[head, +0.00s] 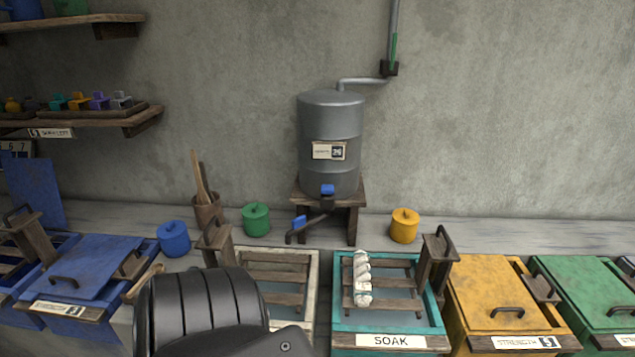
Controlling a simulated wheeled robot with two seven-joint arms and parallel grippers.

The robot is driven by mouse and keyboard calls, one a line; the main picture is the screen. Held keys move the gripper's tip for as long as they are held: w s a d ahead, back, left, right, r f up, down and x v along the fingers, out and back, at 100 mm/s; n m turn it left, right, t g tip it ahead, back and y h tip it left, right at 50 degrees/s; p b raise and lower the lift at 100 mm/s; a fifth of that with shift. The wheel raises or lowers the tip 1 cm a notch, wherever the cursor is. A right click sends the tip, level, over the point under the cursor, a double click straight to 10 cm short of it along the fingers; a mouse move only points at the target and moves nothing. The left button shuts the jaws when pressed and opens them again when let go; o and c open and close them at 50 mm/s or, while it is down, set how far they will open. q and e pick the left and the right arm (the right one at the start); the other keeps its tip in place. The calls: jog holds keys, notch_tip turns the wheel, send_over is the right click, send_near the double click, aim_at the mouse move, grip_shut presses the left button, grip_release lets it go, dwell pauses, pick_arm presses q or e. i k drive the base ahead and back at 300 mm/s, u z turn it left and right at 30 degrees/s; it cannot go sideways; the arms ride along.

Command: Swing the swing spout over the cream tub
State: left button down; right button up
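The dark swing spout (310,224) hangs below the grey tank (331,130) and points left and toward me. It has a blue handle (299,222) near its free end. A blue tap lever (327,189) sits above it on the tank. The spout's free end shows just above the back rim of the cream tub (313,295); I cannot tell whether it is over the tub or behind it. The tub has a wooden slatted rack inside, and my black arm hides its front left part. Neither gripper's fingertips are in view.
The teal SOAK tub (338,325) with a twisted white skein (362,280) stands right of the cream tub. Yellow (490,285) and green (585,285) lidded tubs stand further right, a blue one (85,265) left. Small green (256,219) and yellow (404,226) pots flank the tank stand.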

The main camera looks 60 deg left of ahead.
aim_at(300, 224)
jog(key=i, duration=0.65)
jog(key=u, duration=1.75)
